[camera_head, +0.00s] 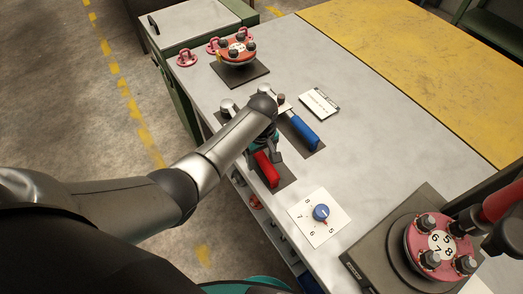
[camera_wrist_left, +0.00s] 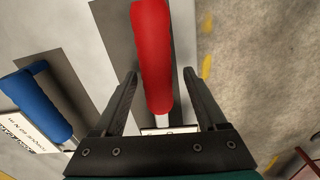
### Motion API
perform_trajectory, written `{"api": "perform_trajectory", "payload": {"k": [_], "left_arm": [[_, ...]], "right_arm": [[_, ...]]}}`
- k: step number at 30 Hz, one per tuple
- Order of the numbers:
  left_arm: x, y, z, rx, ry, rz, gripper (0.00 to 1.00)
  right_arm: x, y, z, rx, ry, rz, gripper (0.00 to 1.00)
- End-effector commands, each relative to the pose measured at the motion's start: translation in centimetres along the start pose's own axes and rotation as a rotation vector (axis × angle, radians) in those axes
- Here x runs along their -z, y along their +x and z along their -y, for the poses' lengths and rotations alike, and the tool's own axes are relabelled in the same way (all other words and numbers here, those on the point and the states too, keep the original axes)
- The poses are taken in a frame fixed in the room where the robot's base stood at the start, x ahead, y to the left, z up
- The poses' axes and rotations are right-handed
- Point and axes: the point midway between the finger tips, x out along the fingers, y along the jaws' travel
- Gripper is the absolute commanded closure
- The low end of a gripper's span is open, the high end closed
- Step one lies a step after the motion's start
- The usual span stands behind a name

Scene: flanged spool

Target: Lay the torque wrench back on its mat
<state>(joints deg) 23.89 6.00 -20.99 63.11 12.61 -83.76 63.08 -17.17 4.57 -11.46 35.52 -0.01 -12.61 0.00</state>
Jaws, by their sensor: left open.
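A red-handled wrench (camera_head: 267,169) lies at the table's near edge, on or just over a dark mat (camera_head: 286,174). My left gripper (camera_head: 264,152) is low over it, and the arm hides much of the wrench's shaft. In the left wrist view, the open fingers of the gripper (camera_wrist_left: 162,100) stand on either side of the red handle's end (camera_wrist_left: 152,60), with no clear contact. A blue-handled wrench (camera_head: 303,130) lies on a second dark mat (camera_head: 317,146); its blue handle (camera_wrist_left: 42,105) also shows in the wrist view. My right gripper is not seen.
A white dial card (camera_head: 320,232) with a blue knob lies nearer. A red flanged spool (camera_head: 440,246) sits on a dark base at the right; another red flanged part (camera_head: 237,50) stands at the back. A label card (camera_head: 319,103) lies behind the blue wrench.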

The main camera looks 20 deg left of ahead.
Motion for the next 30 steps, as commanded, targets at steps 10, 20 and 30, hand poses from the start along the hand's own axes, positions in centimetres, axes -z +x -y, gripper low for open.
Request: {"api": "perform_trajectory", "payload": {"k": [10,20,30], "left_arm": [[0.1,-5.5,-0.2,-0.009,0.0,-0.006,0.26],[0.2,-12.7,-0.2,-0.009,0.0,-0.008,0.26],[0.1,-15.4,-0.1,-0.007,0.0,-0.007,0.26]], "right_arm": [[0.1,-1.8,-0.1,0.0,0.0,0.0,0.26],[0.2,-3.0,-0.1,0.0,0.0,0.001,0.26],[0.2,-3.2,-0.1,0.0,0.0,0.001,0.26]]}}
